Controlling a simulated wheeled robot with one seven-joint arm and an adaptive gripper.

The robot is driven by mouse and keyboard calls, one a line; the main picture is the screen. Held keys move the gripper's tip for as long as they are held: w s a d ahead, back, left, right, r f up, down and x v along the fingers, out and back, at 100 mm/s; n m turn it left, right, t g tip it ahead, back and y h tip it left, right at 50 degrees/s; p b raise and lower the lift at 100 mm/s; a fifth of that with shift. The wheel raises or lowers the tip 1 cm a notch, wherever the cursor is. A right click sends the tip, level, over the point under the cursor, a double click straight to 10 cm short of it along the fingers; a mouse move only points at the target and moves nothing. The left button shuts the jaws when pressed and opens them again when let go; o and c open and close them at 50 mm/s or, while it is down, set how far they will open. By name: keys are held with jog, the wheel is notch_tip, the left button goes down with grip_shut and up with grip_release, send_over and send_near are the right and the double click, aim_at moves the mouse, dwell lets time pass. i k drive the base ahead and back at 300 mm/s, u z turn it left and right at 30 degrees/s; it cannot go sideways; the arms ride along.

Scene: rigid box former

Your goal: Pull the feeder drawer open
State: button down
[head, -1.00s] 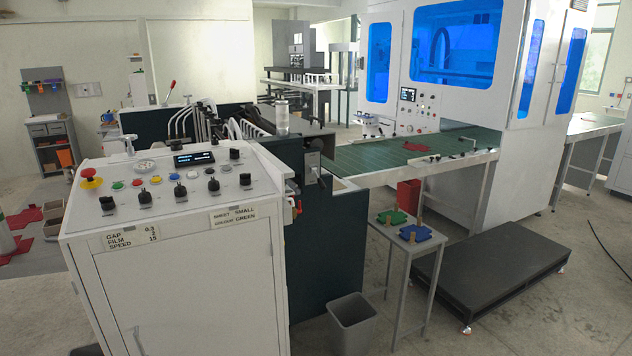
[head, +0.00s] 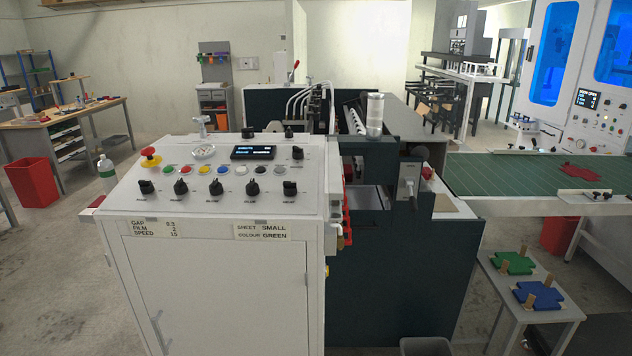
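I cannot pick out a feeder drawer for certain in the head view. The dark machine body (head: 395,275) stands behind and to the right of a white control cabinet (head: 215,285). An open recess with a grey plate (head: 368,197) shows in the top of the dark body, beside the cabinet's right edge. The cabinet's front has a flat closed door panel with a small handle (head: 157,325) low on its left. My gripper is not in view.
A green conveyor table (head: 500,175) and a small stand (head: 520,288) with green and blue pieces are at the right. A grey bin (head: 425,346) is at the bottom edge. A red bin (head: 32,182) and workbench (head: 70,125) are at left.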

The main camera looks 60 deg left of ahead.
aim_at(369, 217)
jog(key=u, duration=0.85)
jog(key=i, duration=0.85)
jog(key=u, duration=0.95)
